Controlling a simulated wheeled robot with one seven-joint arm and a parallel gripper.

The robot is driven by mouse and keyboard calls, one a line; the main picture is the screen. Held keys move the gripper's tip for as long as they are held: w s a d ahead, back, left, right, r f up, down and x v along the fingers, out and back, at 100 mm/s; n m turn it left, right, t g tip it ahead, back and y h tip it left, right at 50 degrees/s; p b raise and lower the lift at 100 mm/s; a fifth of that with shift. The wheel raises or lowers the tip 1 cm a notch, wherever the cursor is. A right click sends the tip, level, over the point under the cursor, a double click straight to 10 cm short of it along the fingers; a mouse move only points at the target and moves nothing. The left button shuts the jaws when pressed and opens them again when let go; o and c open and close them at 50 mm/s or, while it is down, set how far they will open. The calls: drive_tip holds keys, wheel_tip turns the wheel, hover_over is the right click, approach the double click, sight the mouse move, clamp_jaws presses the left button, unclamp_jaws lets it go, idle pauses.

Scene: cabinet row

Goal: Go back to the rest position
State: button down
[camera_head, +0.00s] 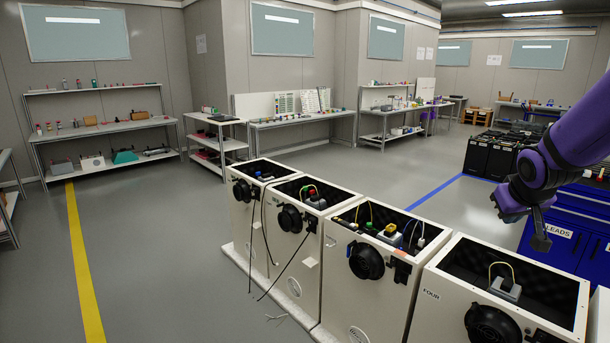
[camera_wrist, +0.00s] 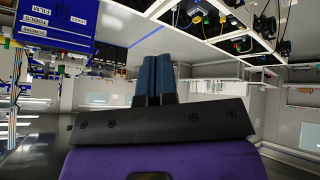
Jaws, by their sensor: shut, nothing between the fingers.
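My gripper (camera_head: 540,240) hangs from my purple arm at the right of the head view, beside the blue cabinet and above the right end of the row of white cabinets. In the wrist view its two dark fingers (camera_wrist: 155,80) lie side by side, touching, with nothing between them. The gripper is apart from the cabinets. The nearest white cabinet (camera_head: 430,295), marked FOUR, has an open top with a grey block and a yellow wire loop inside. The wrist view is turned over, with the cabinets at its top right.
The blue cabinet (camera_head: 560,240) marked LEADS stands close behind my gripper. Several open-topped white cabinets (camera_head: 340,280) run across the middle front. Black cases (camera_head: 490,155) stand at the right. Benches line the back walls. The grey floor (camera_head: 160,240) at left is clear.

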drive_tip(key=s+a+r+y, duration=0.1)
drive_tip(key=s+a+r, duration=0.2)
drive_tip(key=s+a, duration=0.2)
drive_tip(key=s+a+r+g+y, duration=0.1)
drive_tip(key=s+a+r, duration=0.2)
drive_tip(key=s, duration=0.8)
drive_tip(key=s+a+r, duration=0.4)
drive_tip(key=s+a, duration=0.3)
drive_tip(key=s, duration=0.1)
drive_tip(key=shift+s+a+n+y, duration=0.2)
drive_tip(key=shift+s+n+y, duration=0.2)
